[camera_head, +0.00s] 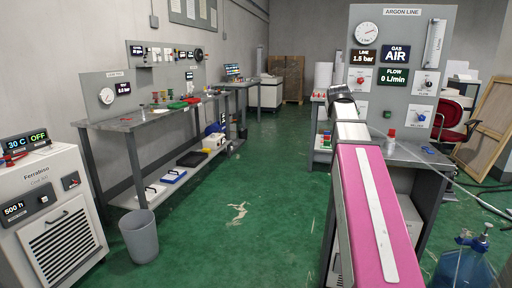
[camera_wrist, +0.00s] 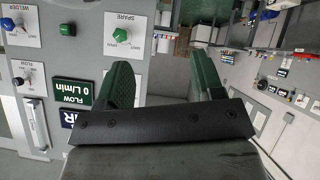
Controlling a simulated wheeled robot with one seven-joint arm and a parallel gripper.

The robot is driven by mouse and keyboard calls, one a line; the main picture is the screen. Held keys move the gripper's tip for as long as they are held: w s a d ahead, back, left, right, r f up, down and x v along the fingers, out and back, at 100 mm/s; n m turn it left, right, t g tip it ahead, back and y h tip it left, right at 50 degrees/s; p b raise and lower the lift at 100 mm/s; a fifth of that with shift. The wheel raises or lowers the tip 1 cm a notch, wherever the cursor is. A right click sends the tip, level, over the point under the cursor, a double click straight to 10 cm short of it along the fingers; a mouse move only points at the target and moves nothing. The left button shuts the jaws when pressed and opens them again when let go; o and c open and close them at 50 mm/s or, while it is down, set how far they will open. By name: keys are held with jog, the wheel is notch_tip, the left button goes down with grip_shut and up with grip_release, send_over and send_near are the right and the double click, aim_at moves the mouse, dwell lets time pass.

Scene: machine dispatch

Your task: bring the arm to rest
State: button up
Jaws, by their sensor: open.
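My arm (camera_head: 375,215), pink with a white stripe, reaches forward and up from the bottom right in the head view. Its far end is in front of the grey argon line panel (camera_head: 401,22); the fingers cannot be made out there. In the wrist view my gripper (camera_wrist: 164,82) shows two dark green fingers standing well apart, with nothing between them. The panel appears upside down there, with a green spare knob (camera_wrist: 120,35) near the left finger and a flow display (camera_wrist: 73,92) reading 0 L/min. I cannot tell how near the fingers are to the panel.
A workbench (camera_head: 150,118) with small items runs along the left wall. A white chiller (camera_head: 55,215) and a grey bin (camera_head: 138,236) stand at the front left. A blue bottle (camera_head: 463,266) is at the lower right. The green floor (camera_head: 225,225) in the middle is clear.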

jog(key=s+a+f, duration=0.1)
jog(key=f, duration=0.4)
jog(key=a+f+g+y, duration=0.1)
jog(key=a+f, duration=0.1)
jog(key=f, duration=0.3)
jog(key=s+a+f+g, duration=0.1)
jog(key=f, duration=0.5)
jog(key=shift+s+a, duration=0.15)
jog(key=shift+s, duration=0.2)
jog(key=s+a+f+g+y, duration=0.1)
jog(key=s+a+f+g, duration=0.1)
jog(key=s+f, duration=0.5)
jog(key=s+a+f+g+y, duration=0.1)
jog(key=s+a+f+g, duration=0.2)
jog(key=f, duration=1.3)
jog(key=s+a+f+g+y, duration=0.1)
jog(key=s+a+f+g, duration=0.2)
jog(key=s+a+f, duration=0.3)
jog(key=s+f, duration=0.5)
jog(key=s, duration=0.2)
jog(key=shift+a+f, duration=0.25)
